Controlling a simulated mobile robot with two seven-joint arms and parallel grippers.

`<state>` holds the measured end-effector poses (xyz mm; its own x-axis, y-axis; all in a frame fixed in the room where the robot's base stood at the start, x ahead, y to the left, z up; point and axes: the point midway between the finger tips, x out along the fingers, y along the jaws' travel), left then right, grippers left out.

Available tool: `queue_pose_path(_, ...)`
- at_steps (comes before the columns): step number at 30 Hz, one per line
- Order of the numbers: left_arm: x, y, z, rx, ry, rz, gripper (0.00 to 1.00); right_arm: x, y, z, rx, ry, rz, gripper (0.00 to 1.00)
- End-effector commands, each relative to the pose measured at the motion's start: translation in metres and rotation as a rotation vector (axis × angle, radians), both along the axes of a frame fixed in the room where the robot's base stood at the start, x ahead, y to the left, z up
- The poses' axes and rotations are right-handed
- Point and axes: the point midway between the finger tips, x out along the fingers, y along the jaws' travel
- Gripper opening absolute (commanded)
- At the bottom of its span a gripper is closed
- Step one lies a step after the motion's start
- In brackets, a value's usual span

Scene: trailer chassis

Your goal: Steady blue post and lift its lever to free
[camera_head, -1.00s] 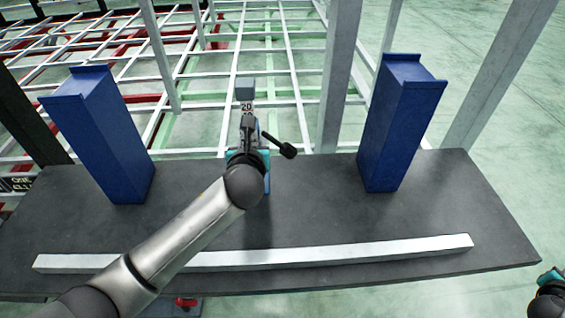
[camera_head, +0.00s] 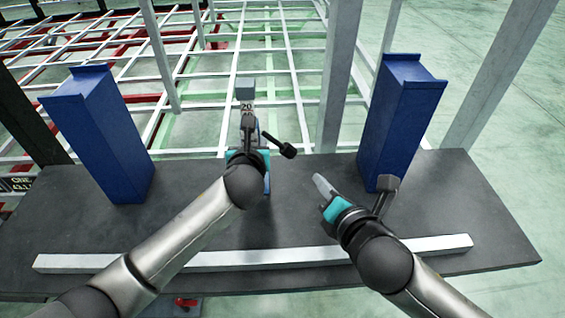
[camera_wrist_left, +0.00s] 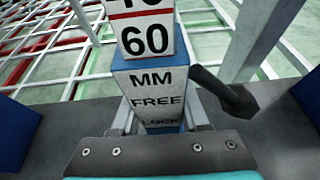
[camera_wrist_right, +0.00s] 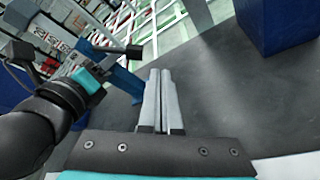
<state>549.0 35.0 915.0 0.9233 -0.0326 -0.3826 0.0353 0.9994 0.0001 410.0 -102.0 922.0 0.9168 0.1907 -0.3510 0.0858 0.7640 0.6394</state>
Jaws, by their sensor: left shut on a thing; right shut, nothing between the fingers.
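The blue post stands between my left gripper's fingers (camera_wrist_left: 160,118), which are shut on it. In the left wrist view its blue-and-white body (camera_wrist_left: 148,82) reads "MM FREE", with a lower line partly hidden, under a white scale marked 60. In the head view my left arm hides its lower part. The black lever (camera_head: 280,145) sticks out to the right of the post and slopes down; it also shows in the left wrist view (camera_wrist_left: 225,92). My right gripper (camera_head: 318,180) is shut and empty, to the right of and below the lever's knob, apart from it.
Two tall blue blocks, left (camera_head: 105,140) and right (camera_head: 400,120), stand on the dark table (camera_head: 480,205). A long pale bar (camera_head: 435,245) lies along the front. A grey upright (camera_head: 338,80) and a white frame (camera_head: 280,60) rise behind.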

Motion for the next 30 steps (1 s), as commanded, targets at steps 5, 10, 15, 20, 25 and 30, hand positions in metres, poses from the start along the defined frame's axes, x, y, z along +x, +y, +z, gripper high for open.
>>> queue_pose_path(5,-0.001,0.000,-0.002,0.001,0.004,0.001,0.00,-0.008,0.038,0.011,0.082,0.003,0.080,0.00)
queue_pose_path(10,-0.001,0.000,-0.002,0.001,0.004,0.001,0.00,-0.010,0.043,0.012,0.095,0.007,0.093,0.00)
queue_pose_path(15,-0.001,0.000,-0.002,0.001,0.004,0.001,0.00,-0.010,0.043,0.012,0.094,0.006,0.091,0.00)
queue_pose_path(20,-0.001,0.000,-0.002,0.001,0.004,0.001,0.00,-0.006,0.044,0.010,0.093,0.006,0.090,0.00)
queue_pose_path(25,-0.001,0.000,-0.002,0.001,0.004,0.001,0.00,0.010,0.049,0.005,0.094,0.005,0.089,0.00)
queue_pose_path(30,-0.001,0.000,-0.002,0.001,0.004,0.001,0.00,0.033,0.057,-0.004,0.095,0.006,0.089,0.00)
